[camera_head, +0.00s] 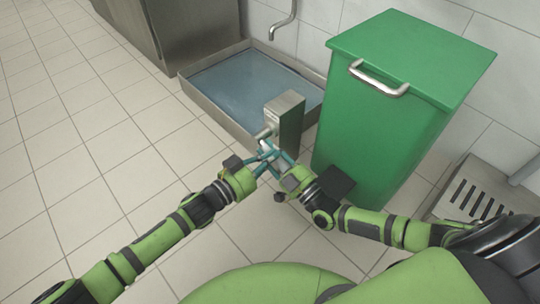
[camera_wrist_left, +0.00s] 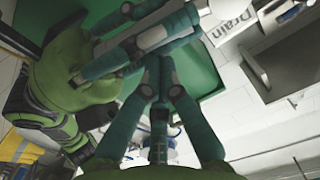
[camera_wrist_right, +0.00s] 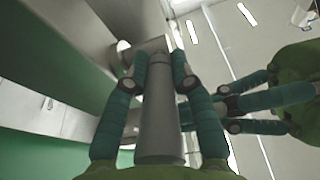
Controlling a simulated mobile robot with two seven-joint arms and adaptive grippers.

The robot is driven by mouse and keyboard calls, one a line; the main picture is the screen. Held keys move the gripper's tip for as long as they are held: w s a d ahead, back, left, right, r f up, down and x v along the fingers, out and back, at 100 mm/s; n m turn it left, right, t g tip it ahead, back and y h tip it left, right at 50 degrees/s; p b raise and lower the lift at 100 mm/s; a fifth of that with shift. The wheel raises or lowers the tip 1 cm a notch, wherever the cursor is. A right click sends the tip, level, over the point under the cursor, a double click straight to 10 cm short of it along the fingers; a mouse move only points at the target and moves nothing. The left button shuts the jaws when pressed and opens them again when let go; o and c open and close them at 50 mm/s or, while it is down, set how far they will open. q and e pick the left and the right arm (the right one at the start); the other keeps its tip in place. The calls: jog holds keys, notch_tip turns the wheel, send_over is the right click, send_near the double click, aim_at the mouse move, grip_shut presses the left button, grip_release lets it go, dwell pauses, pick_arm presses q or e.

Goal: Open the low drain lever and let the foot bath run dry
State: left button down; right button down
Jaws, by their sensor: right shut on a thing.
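The foot bath (camera_head: 188,84) is a shallow metal basin with bluish water in it. A grey metal box (camera_head: 289,112) stands at its near edge, and the word "Drain" shows on a surface in the left wrist view (camera_wrist_left: 238,22). My right gripper (camera_wrist_right: 158,75) is shut on a grey cylindrical lever handle (camera_wrist_right: 158,120), with one finger on each side. My left gripper (camera_wrist_left: 158,72) is shut, its fingertips together, close against the right fingers. Whether it touches the lever is hidden. In the head view both grippers crowd together in front of the box, covering much of the lever.
A tall green bin (camera_head: 385,120) with a metal handle stands close to the right of the box and my right arm. A bent spout (camera_head: 284,22) hangs over the bath. A floor grate (camera_head: 470,200) lies at the right. The tiled floor (camera_head: 100,120) on the left is clear.

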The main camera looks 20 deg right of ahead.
jog(key=shift+r, duration=0.1)
pick_arm(q)
jog(key=shift+f, duration=0.4)
pick_arm(e)
jog(key=shift+a, duration=0.1)
